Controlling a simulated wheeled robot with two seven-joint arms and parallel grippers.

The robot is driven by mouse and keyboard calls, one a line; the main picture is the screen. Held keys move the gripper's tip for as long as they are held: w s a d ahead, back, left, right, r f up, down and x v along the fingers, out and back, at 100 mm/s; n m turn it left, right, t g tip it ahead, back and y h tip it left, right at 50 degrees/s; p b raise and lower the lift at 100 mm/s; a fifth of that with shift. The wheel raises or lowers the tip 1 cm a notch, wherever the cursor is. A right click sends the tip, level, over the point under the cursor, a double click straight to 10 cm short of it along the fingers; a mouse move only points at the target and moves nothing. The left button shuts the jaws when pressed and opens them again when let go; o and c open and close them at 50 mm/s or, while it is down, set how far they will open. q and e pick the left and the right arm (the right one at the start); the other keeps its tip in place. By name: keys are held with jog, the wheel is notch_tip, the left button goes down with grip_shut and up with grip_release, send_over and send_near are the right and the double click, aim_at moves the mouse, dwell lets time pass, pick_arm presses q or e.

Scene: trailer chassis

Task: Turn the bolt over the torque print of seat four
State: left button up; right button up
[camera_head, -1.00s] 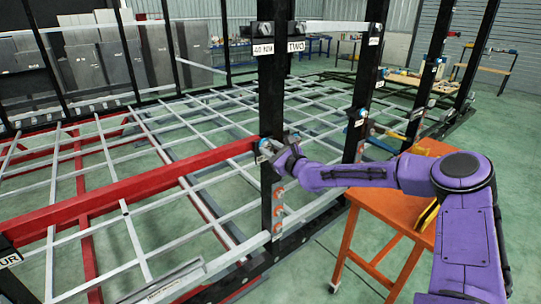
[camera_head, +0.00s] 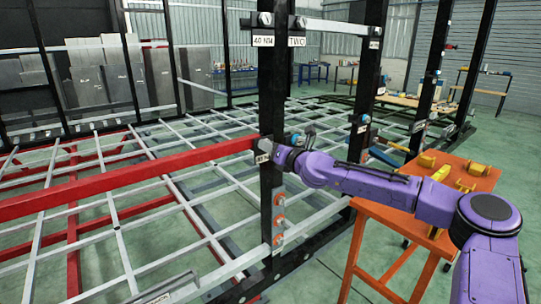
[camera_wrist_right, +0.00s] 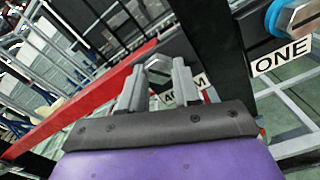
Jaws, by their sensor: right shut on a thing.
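My right gripper (camera_head: 268,149) is at the front black post, at the end of the red beam. In the right wrist view its two grey fingers (camera_wrist_right: 158,78) are closed about a grey hex bolt (camera_wrist_right: 158,68). A white torque print (camera_wrist_right: 182,93), reading about "40 NM", lies just below the bolt, partly covered by a finger. It also shows small beside the gripper in the head view (camera_head: 262,159). No label reading "four" is legible now. My left gripper is not in view.
Above, the post carries a "40 NM" print (camera_head: 263,41) and a "TWO" label (camera_head: 297,41). A "ONE" label (camera_wrist_right: 281,57) sits under a blue-collared bolt (camera_wrist_right: 292,18). An orange table (camera_head: 400,215) with yellow items (camera_head: 480,169) stands beneath my arm.

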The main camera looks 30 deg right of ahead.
jog(key=shift+f+m+b, duration=0.2)
jog(key=shift+m+b, duration=0.15)
jog(key=shift+m, duration=0.15)
jog(key=shift+r, duration=0.15)
jog(key=o, duration=0.8)
jog(key=shift+c, duration=0.2)
jog(key=o, duration=0.3)
jog(key=shift+s+d+r, duration=0.1)
jog(key=s+p, duration=0.6)
jog(key=s, duration=0.4)
jog(key=shift+s+d, duration=0.3)
jog(key=shift+d, duration=0.1)
